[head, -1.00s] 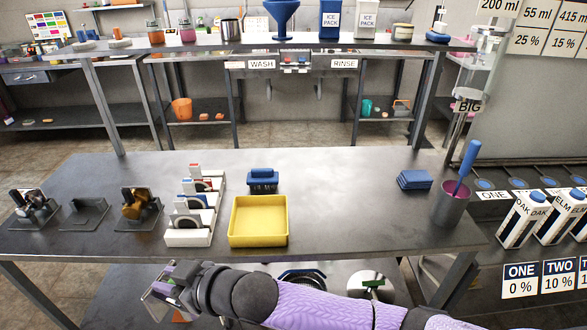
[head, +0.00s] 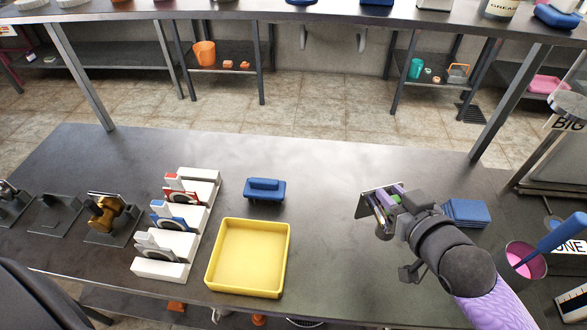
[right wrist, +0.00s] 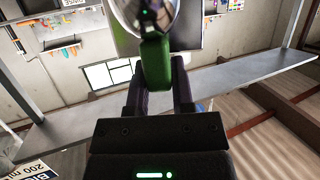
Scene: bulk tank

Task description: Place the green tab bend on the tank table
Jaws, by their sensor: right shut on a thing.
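My right gripper (head: 384,208) is above the right half of the dark tank table (head: 330,180). It is shut on the green tab bend, whose green tab (right wrist: 155,62) sits between the fingers in the right wrist view. Shiny curved metal (right wrist: 145,14) shows beyond the tab. In the head view only a sliver of the green tab (head: 396,198) shows, and the gripper hides most of the bend. My left gripper is not in view.
The table's middle, between tray and gripper, is clear.

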